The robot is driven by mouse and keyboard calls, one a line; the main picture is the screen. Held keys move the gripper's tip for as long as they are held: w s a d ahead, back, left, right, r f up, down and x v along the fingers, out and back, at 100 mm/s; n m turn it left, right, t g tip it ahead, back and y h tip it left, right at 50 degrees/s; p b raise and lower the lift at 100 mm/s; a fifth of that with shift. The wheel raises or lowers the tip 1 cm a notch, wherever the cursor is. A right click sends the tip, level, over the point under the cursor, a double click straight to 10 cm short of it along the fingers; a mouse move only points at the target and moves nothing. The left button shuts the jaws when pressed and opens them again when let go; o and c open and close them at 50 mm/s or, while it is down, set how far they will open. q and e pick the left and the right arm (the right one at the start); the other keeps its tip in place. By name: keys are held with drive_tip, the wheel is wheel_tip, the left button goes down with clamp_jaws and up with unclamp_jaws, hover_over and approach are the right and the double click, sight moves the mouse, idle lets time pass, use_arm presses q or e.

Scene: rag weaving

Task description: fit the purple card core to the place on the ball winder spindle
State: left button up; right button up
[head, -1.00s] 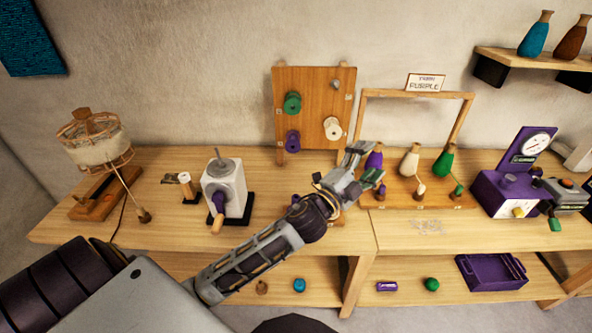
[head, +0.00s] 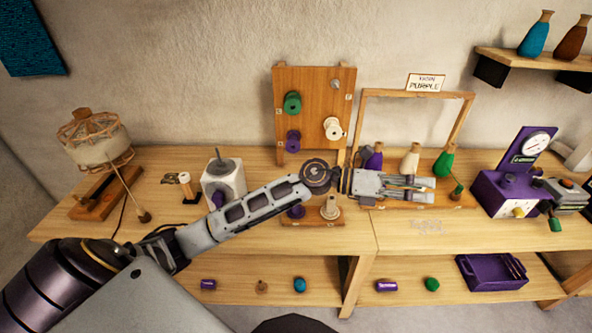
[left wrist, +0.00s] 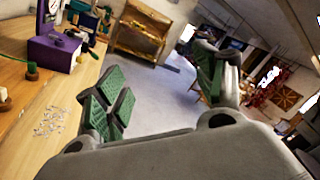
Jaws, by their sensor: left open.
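The ball winder (head: 222,178) is a white box with a grey spindle on top, on the left part of the table; my left arm hides its lower front. A purple spool-like core (head: 293,142) hangs low on the wooden peg board. Another purple piece (head: 296,212) stands on a small wooden base, partly behind my arm. I cannot tell for sure which is the card core. My left gripper (head: 408,187) is open and points right, in front of the bottle-shaped cones. In the left wrist view, its open fingers (left wrist: 160,95) have nothing between them.
The peg board (head: 316,90) also holds green and white spools. A purple dial device (head: 505,192) stands at right, a yarn swift (head: 95,140) at left. The lower shelf has a purple tray (head: 490,272) and several small items.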

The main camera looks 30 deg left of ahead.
use_arm(q)
drive_tip(key=w+a+f+m+g+y, duration=0.1)
drive_tip(key=a+f+m+g+y, duration=0.4)
drive_tip(key=a+f+y, duration=0.6)
drive_tip(key=shift+w+a+y, duration=0.5)
drive_tip(key=shift+a+y, duration=3)
drive_tip(key=shift+a, duration=7.2)
drive_tip(key=shift+m, duration=0.4)
wheel_tip(320, 180, down, 7)
drive_tip(key=shift+r, duration=0.1)
wheel_tip(320, 180, down, 4)
drive_tip(key=shift+r+p, duration=0.1)
drive_tip(key=shift+p, duration=0.25)
drive_tip(key=shift+f, duration=1.05)
use_arm(e)
drive_tip(key=shift+s+a+r, duration=0.2)
drive_tip(key=shift+s+a, duration=0.15)
drive_tip(key=shift+s, duration=0.15)
drive_tip(key=shift+s+a+r, duration=0.15)
drive_tip(key=shift+s+a, duration=0.15)
drive_tip(key=shift+s, duration=0.15)
